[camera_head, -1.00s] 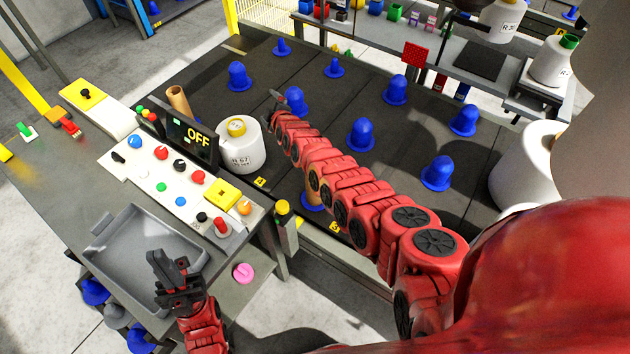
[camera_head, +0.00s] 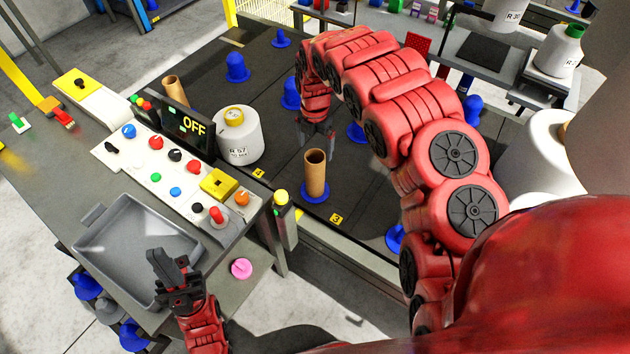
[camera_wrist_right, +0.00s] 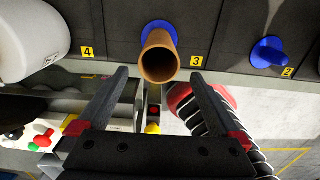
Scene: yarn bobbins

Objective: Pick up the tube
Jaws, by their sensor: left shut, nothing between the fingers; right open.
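A brown cardboard tube (camera_head: 316,174) stands upright on a blue peg base at the spot marked 3, near the front edge of the dark bed. In the right wrist view the tube (camera_wrist_right: 160,58) shows its open end, ahead of and between the two fingertips. My right gripper (camera_head: 318,133) is open and empty, just behind and above the tube in the head view. I see no contact with the tube. My left gripper (camera_head: 168,268) is shut and empty over the grey tray (camera_head: 125,250). A second brown tube (camera_head: 174,92) stands behind the control panel.
A white yarn bobbin (camera_head: 238,137) stands left of the tube near spot 4. Several blue pegs (camera_head: 237,68) stand on the bed. The control panel (camera_head: 165,160) and a post with a yellow button (camera_head: 281,197) are to the left.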

